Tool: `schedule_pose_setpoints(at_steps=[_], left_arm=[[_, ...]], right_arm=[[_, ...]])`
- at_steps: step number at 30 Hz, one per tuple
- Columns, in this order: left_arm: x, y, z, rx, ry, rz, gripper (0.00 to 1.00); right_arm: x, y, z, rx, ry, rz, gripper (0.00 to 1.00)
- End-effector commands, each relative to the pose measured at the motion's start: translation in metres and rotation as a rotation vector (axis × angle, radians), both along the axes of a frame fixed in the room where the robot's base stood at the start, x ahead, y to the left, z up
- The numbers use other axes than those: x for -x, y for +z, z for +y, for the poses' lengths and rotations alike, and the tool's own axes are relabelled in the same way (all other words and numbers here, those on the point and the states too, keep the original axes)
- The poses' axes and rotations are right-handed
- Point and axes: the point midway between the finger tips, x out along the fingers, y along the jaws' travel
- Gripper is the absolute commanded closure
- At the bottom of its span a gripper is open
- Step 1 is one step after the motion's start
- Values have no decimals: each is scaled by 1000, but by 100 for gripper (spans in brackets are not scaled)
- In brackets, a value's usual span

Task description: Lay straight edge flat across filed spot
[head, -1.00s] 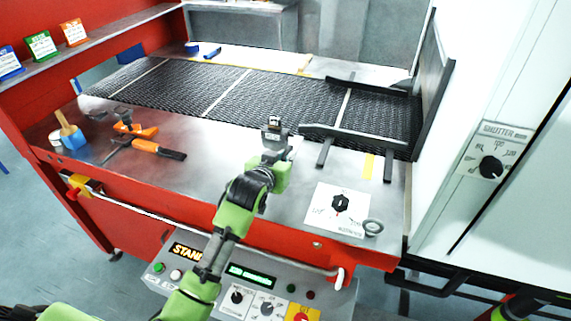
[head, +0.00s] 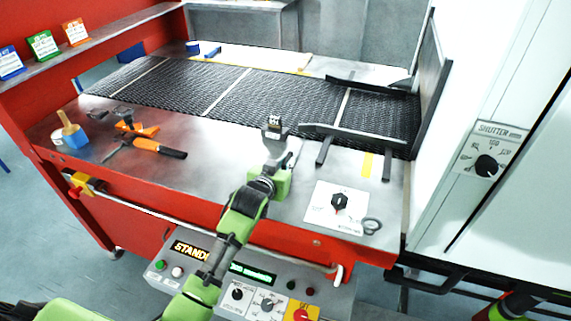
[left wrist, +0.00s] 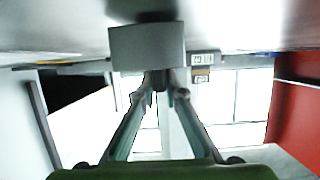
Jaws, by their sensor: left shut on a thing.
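My left gripper (head: 286,155) is low over the bare metal table (head: 225,150), on the near side of the mesh belt (head: 260,92). It is shut on a grey block-like piece (left wrist: 148,46), which shows at the fingertips in the left wrist view. I cannot tell for certain that this is the straight edge, or whether it touches the table. The dark mesh belt lies flat with pale cross strips. No filed spot can be made out on it. My right gripper is out of view; only a bit of that arm shows at the bottom right.
Dark guide rails (head: 365,138) border the belt's right end. A dial card (head: 336,208) lies right.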

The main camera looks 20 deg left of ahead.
Motion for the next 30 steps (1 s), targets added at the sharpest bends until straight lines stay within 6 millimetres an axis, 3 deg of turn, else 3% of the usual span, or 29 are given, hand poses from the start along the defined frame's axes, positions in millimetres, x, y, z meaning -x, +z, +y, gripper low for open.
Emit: schedule_pose_setpoints(at_steps=[1, 2, 3, 13, 18, 30], left_arm=[[5, -15, -1, 0, -1, 28, 100], [6, -19, -1, 0, 0, 35, 82], [6, -19, -1, 0, 0, 36, 73], [6, -20, -2, 2, -2, 39, 73], [6, -4, -2, 2, -2, 36, 73], [71, 25, 1, 0, -1, 24, 73]], right_arm=[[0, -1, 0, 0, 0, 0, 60], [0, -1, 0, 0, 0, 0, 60], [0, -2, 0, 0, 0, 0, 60], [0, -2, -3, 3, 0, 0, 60], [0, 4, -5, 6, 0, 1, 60], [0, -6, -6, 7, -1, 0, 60]])
